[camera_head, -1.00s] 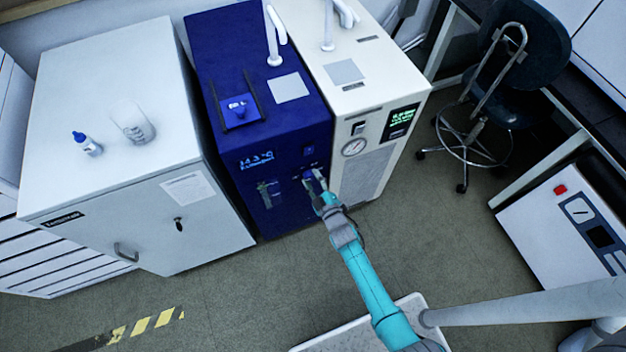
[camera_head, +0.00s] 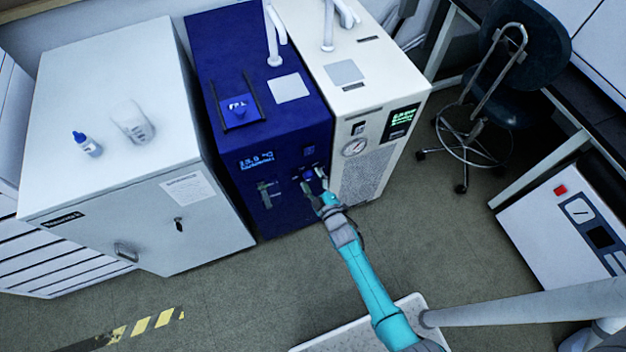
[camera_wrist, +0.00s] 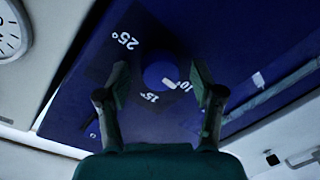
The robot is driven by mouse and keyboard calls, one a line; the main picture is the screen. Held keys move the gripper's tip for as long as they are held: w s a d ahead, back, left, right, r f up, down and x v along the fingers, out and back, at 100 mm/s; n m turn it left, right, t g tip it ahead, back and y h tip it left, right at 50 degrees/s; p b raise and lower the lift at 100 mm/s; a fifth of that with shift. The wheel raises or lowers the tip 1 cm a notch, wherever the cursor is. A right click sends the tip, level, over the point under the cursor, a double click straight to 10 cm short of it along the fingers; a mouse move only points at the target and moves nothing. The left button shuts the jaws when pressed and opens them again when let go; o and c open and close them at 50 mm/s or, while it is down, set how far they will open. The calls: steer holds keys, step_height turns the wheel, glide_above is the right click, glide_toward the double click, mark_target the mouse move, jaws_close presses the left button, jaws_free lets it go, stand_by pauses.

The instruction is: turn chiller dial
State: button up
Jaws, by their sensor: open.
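The chiller (camera_head: 262,120) is a dark blue box standing between a white cabinet and a cream unit. Its front display (camera_head: 257,160) is lit and seems to read about 13.9 °C. The dial (camera_wrist: 160,75) is a round blue knob with a white pointer mark, which lies near the 10° label; 15° and 25° labels also show around it. In the head view the dial (camera_head: 308,174) sits right at my fingertips. My gripper (camera_head: 314,186) is open; in the wrist view its fingers (camera_wrist: 160,88) stand on either side of the dial, apart from it.
The cream unit (camera_head: 362,150) with a gauge adjoins the chiller on the right. A stool (camera_head: 480,130) stands further right. Floor in front is clear.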

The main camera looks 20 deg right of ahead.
steer(key=s+r, duration=0.1)
steer(key=s, duration=1.1)
steer(key=shift+d, duration=0.25)
steer(key=s+r+m, duration=0.2)
steer(key=s+r, duration=0.2)
steer(key=s, duration=0.3)
steer(key=s+r+m+g, duration=0.1)
steer(key=s+r+m, duration=0.1)
steer(key=s+r, duration=0.35)
steer(key=s+r+m, duration=0.2)
steer(key=s, duration=0.7)
steer(key=s+r+m, duration=0.2)
steer(key=s+r, duration=0.2)
steer(key=r, duration=0.4)
steer(key=s+r+m+g, duration=0.1)
steer(key=s+r, duration=0.4)
steer(key=r, duration=0.3)
steer(key=shift+s+a+m+h, duration=0.3)
steer(key=shift+a+m+h, duration=0.1)
